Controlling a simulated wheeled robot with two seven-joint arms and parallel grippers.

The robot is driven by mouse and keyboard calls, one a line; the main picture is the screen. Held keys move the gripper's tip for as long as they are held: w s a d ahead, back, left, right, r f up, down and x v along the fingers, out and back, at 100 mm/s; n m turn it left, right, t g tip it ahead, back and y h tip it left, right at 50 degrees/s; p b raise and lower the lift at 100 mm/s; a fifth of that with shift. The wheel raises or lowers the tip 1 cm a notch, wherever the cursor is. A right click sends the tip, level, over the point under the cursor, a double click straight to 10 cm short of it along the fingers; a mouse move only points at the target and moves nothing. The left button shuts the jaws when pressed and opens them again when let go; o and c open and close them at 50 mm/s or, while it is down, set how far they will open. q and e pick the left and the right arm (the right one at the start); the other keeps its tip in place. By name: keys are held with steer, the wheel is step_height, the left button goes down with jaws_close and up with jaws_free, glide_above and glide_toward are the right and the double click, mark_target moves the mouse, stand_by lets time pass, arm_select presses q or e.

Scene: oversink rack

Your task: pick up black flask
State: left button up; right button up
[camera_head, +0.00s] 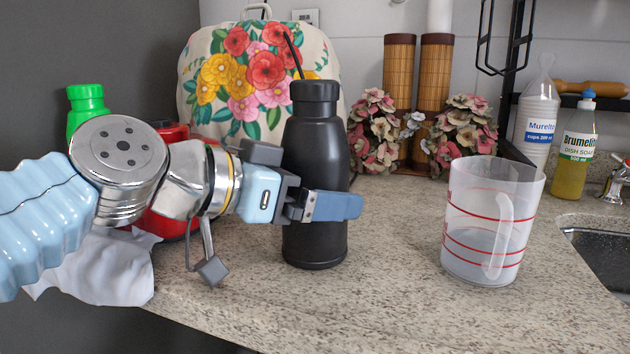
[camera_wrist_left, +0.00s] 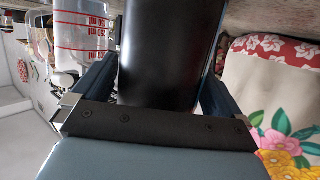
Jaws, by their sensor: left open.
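The black flask (camera_head: 316,160) stands upright on the speckled counter in the middle of the head view. My left gripper (camera_head: 335,206) comes in from the left at the flask's mid-height, one finger crossing in front of it. In the left wrist view the flask (camera_wrist_left: 168,55) fills the space between the two fingers of my left gripper (camera_wrist_left: 152,92). The jaws are open around it; whether either finger touches it I cannot tell. The flask's far side is hidden. My right gripper is not in view.
A clear measuring jug (camera_head: 490,225) stands to the right. A floral cover (camera_head: 262,75) is behind the flask. A green bottle (camera_head: 86,105) and white cloth (camera_head: 95,268) are at the left. Soap bottles (camera_head: 575,150) stand by the sink (camera_head: 600,250). The counter between flask and jug is clear.

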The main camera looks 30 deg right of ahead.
arm_select(q)
steer(key=shift+d+f, duration=0.1)
steer(key=shift+d, duration=0.2)
steer(key=c, duration=0.8)
steer(key=shift+c, duration=0.7)
